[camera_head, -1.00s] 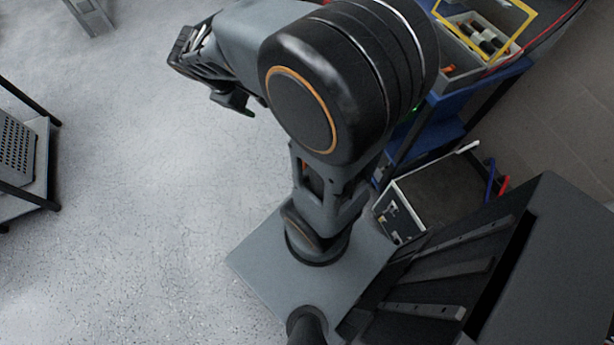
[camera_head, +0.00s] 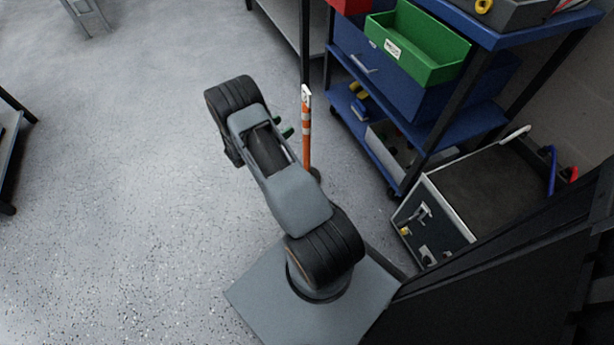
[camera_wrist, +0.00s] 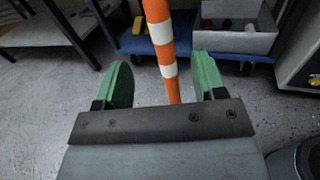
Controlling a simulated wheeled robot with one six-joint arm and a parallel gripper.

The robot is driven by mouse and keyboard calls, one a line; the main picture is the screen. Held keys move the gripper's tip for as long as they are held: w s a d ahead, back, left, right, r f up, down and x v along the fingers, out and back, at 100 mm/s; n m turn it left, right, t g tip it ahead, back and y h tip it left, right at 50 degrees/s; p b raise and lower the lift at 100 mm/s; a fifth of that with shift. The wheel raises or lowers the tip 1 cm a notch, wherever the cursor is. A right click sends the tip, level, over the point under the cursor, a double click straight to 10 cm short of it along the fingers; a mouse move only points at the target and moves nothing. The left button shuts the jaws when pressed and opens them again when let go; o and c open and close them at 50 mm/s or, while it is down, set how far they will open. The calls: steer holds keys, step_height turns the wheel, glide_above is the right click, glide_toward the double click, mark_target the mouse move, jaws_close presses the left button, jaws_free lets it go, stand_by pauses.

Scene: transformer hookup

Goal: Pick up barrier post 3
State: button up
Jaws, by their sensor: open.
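An orange post with white bands (camera_head: 306,125), likely the barrier post, stands upright on the floor beside the blue shelf cart. It also shows in the wrist view (camera_wrist: 161,36), beyond and between my gripper's two green fingers. I cannot read a number on it. My gripper (camera_wrist: 163,82) is open, with the fingers on either side of the post in that view; I cannot tell whether they are around it or short of it. In the head view my arm hides most of the gripper, and one green fingertip (camera_head: 286,131) shows just left of the post.
A blue shelf cart (camera_head: 430,125) with a green bin (camera_head: 418,45) stands right of the post. A black case with metal edges (camera_head: 470,205) stands on the floor at right. A grey table (camera_head: 287,20) is behind the post.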

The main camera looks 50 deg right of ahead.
mark_target(310, 111)
steer(key=d, duration=0.2)
steer(key=d+b, duration=0.1)
steer(key=d, duration=0.2)
steer(key=d+b, duration=0.1)
steer(key=d, duration=0.2)
steer(key=shift+s+f, duration=0.3)
steer(key=shift+f, duration=0.1)
steer(key=d+b, duration=0.1)
steer(key=d, duration=0.1)
steer(key=d+b, duration=0.1)
steer(key=d, duration=0.1)
steer(key=shift+s+d+f, duration=0.15)
steer(key=shift+s+d, duration=0.05)
steer(key=shift+d, duration=0.55)
jaws_close()
steer(key=shift+r, duration=0.2)
